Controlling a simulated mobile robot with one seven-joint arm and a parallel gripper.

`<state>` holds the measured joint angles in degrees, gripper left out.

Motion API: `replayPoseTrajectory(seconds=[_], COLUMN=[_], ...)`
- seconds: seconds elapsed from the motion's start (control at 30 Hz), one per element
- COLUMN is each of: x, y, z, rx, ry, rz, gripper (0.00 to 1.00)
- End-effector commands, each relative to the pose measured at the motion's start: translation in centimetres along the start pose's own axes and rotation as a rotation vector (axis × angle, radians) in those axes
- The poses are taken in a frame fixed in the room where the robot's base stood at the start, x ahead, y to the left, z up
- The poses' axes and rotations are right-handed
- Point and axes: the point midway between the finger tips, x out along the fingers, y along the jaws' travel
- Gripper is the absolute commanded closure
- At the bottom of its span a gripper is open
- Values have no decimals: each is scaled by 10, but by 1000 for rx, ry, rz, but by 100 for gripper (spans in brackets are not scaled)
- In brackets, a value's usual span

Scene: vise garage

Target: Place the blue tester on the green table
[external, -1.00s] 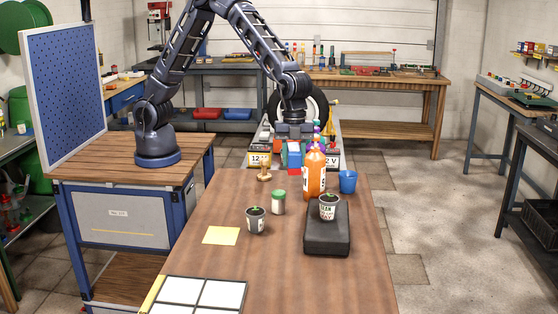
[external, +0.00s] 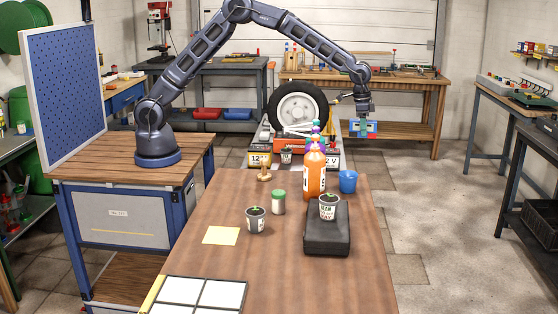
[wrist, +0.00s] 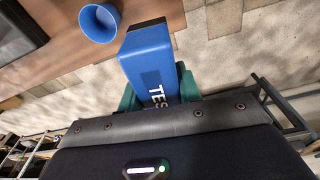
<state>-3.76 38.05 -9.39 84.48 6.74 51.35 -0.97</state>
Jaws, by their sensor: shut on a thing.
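The blue tester (wrist: 148,60), a box with white lettering and a dark end, is between the teal fingers of my gripper (wrist: 160,85) in the wrist view. The fingers are shut on its sides. In the external view my gripper (external: 363,130) holds the tester (external: 371,128) in the air, right of the tyre and beyond the right edge of the wooden table. Floor shows beneath it. I cannot tell for sure which table is the green one; a bench with green items (external: 530,98) stands at the far right.
The wooden table (external: 290,280) bears an orange bottle (external: 314,175), a blue cup (external: 348,181), a black case (external: 327,238) and pots. The cup also shows in the wrist view (wrist: 99,23). A wheel (external: 298,107) stands behind. Open floor (external: 430,200) lies to the right.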

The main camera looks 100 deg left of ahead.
Motion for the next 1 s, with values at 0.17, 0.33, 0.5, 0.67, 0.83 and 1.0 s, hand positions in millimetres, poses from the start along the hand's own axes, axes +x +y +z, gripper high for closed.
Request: replayPoseTrajectory(seconds=[0.17, 0.33, 0.5, 0.67, 0.83, 1.0], x=[1, -3, -26, -52, -54, -58], y=[-32, -39, -39, -42, -74, -115], z=[-5, -7, -9, -11, 6, 30], rx=[-91, -111, -110, -113, -149, -197], ry=[5, 7, 8, 6, 5, 4], rz=[-14, -17, -16, -17, -23, -31], gripper=[97, 97, 97, 97, 97, 97])
